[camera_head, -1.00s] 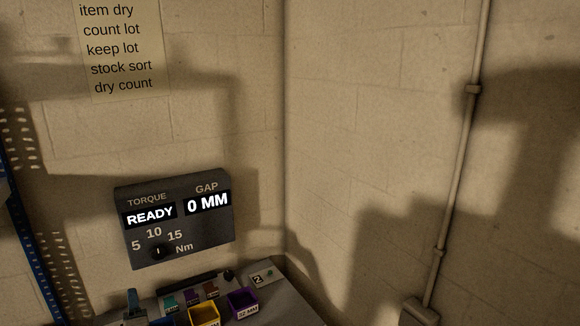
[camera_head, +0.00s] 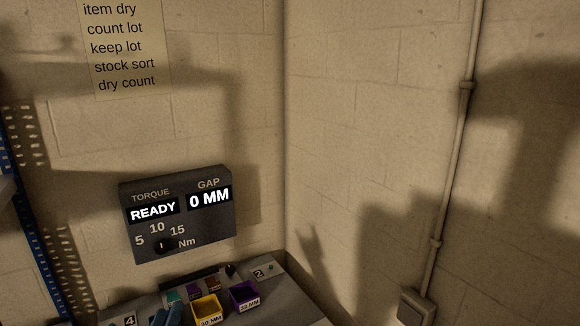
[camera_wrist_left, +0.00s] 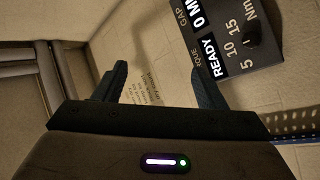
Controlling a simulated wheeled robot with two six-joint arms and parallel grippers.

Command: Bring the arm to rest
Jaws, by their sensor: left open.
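The gripper faces the wall, tilted, clear of the objects. My right gripper is in neither view.
A dark torque panel (camera_head: 178,213) reading READY and 0 MM hangs on the wall. Below it, the bench (camera_head: 287,299) holds a yellow bin (camera_head: 207,310), a purple bin (camera_head: 244,297) and smaller coloured bins. A blue perforated rack (camera_head: 30,235) stands at left. A conduit (camera_head: 456,170) runs down the right wall.

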